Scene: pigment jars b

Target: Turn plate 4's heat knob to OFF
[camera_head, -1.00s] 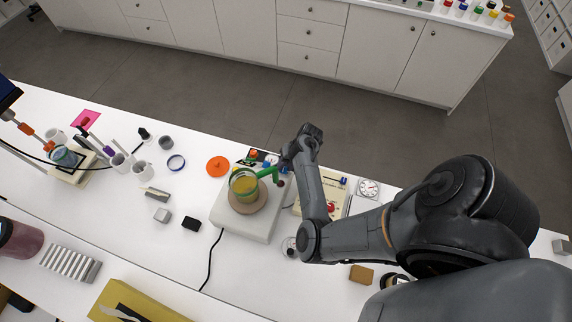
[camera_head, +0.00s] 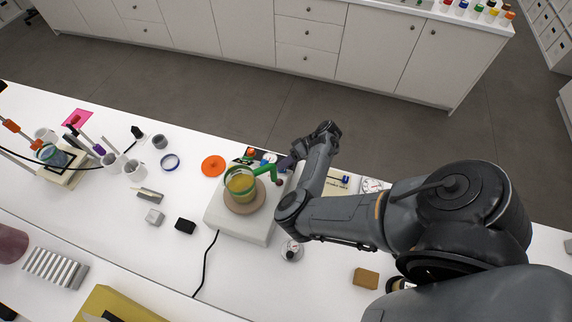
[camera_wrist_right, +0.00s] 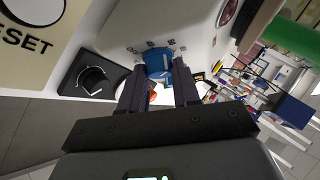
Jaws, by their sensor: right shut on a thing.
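A white hot plate (camera_head: 225,222) stands on the bench in the head view, with a green-rimmed glass vessel of yellow liquid (camera_head: 240,184) on its round top. A blue knob (camera_wrist_right: 158,62) is on its front panel in the right wrist view, ringed by small scale marks; the number it points at is not legible. My right gripper (camera_wrist_right: 160,82) is shut on the blue knob, one dark finger on each side. In the head view my right gripper (camera_head: 287,162) is at the plate's far edge, and the knob is hard to make out there. My left gripper is out of view.
A green handle (camera_head: 266,169) sticks out from the vessel near my gripper. An orange disc (camera_head: 213,166) lies left of the plate.

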